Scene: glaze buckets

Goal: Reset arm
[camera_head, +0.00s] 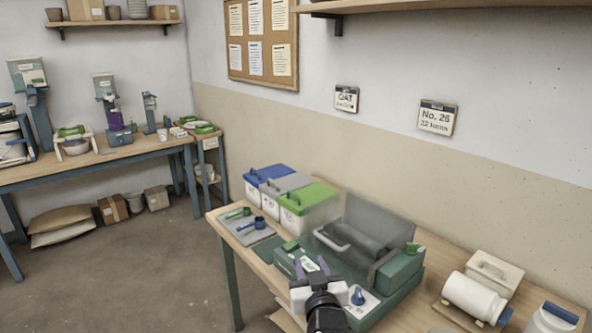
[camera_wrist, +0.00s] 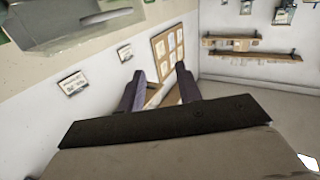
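My gripper (camera_head: 311,266) is in front of the green machine, at the near side of the table in the head view. Its two dark purple fingers point up and away. In the wrist view my gripper (camera_wrist: 160,84) shows its fingers wide apart, with only wall and corkboard visible between them. It is open and holds nothing. The green machine (camera_head: 403,271) has a raised clear lid (camera_head: 375,222) and a white front panel with a blue knob (camera_head: 357,295). My gripper and arm hide part of its front.
Lidded buckets, blue (camera_head: 268,173), grey (camera_head: 284,184) and green (camera_head: 309,196), stand at the table's back left. A grey mat (camera_head: 246,230) holds scoops. A second workbench (camera_head: 100,157) is across the room, with open floor between.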

